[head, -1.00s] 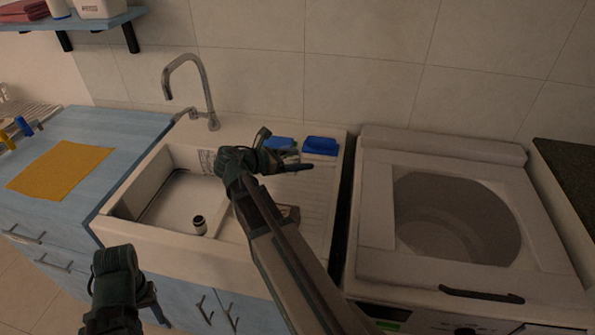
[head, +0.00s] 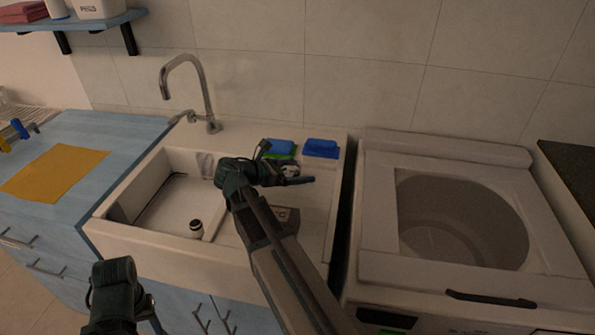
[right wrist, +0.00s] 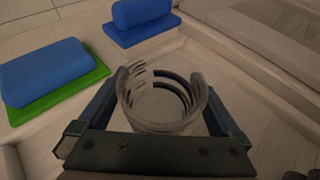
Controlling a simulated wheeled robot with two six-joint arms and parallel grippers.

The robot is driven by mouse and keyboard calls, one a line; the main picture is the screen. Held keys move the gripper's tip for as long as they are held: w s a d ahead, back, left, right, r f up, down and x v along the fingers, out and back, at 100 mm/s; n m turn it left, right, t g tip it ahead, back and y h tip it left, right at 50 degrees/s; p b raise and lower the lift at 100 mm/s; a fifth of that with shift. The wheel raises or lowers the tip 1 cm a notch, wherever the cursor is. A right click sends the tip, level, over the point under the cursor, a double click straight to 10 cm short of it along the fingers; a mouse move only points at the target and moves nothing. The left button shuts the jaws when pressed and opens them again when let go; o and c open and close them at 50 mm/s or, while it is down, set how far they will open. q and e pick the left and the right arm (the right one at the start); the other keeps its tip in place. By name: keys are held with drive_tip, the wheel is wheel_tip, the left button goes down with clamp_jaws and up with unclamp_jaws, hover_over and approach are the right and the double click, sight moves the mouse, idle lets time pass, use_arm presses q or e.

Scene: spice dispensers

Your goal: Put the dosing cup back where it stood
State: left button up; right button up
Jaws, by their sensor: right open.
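The dosing cup (right wrist: 160,100) is a clear round cup with dark graduation marks. In the right wrist view it is upright between the two fingers of my right gripper (right wrist: 162,82), which is open around it. In the head view a small pale part of the cup (head: 290,169) shows beside my right gripper (head: 300,177), over the ribbed drainboard (head: 318,205) right of the basin. The cup's base is partly hidden by the gripper. My left arm's end (head: 118,285) is low at the left; its fingers cannot be made out.
A blue sponge on a green base (right wrist: 55,75) and another blue block (right wrist: 140,20) stand close behind the cup. The sink basin (head: 165,210) lies left, with a dark-topped small item (head: 196,228) in it. The tap (head: 208,95) rises behind. A washing machine (head: 375,225) is right.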

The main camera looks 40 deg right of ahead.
drive_tip(key=shift+r, duration=0.2)
drive_tip(key=p+v, duration=0.4)
drive_tip(key=v, duration=0.7)
drive_tip(key=shift+r+p, duration=0.1)
drive_tip(key=shift+p, duration=0.25)
drive_tip(key=shift+a, duration=0.45)
